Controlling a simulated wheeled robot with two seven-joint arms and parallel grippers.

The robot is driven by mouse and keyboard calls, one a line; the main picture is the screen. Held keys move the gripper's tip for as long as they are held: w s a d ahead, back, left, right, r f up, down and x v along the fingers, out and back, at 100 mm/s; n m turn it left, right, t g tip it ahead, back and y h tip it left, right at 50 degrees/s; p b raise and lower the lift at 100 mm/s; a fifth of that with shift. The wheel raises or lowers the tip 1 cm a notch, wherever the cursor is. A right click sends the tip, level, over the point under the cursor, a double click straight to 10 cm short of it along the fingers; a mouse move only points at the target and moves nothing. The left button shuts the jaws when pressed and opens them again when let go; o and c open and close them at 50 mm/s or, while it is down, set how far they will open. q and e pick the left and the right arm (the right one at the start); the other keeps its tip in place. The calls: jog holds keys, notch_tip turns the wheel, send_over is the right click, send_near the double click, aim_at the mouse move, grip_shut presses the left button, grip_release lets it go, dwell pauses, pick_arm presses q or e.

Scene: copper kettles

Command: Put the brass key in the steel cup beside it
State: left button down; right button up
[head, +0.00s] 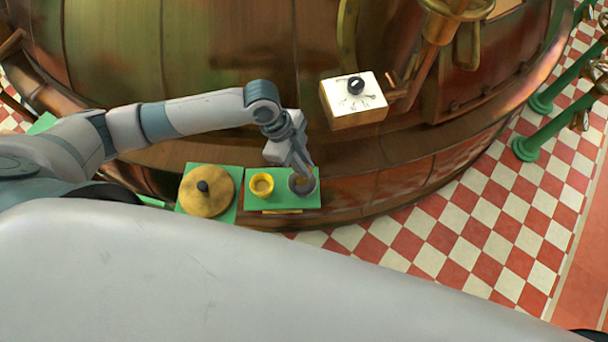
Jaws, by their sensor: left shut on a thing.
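The steel cup (294,190) is a small grey round cup near the right end of a green shelf. My left gripper (304,174) points down right over this cup, its fingertips at or just above the cup's mouth. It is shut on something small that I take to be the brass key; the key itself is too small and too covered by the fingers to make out. I cannot tell whether the fingertips are inside the rim or above it. My right gripper is not in view.
A yellow cup (262,185) stands left of the steel cup on the green shelf (279,200). A round brass lid with a black knob (207,191) lies further left. A white dial box (354,97) sits on the copper kettle (200,60) behind.

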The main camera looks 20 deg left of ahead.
aim_at(305, 180)
pick_arm(q)
jog(key=shift+f, duration=1.15)
jog(key=shift+f+p, duration=0.55)
jog(key=shift+f, duration=1.5)
jog(key=shift+f, duration=0.1)
jog(key=c, duration=1.8)
grip_release()
jog(key=b+v, duration=0.2)
jog(key=v, duration=1)
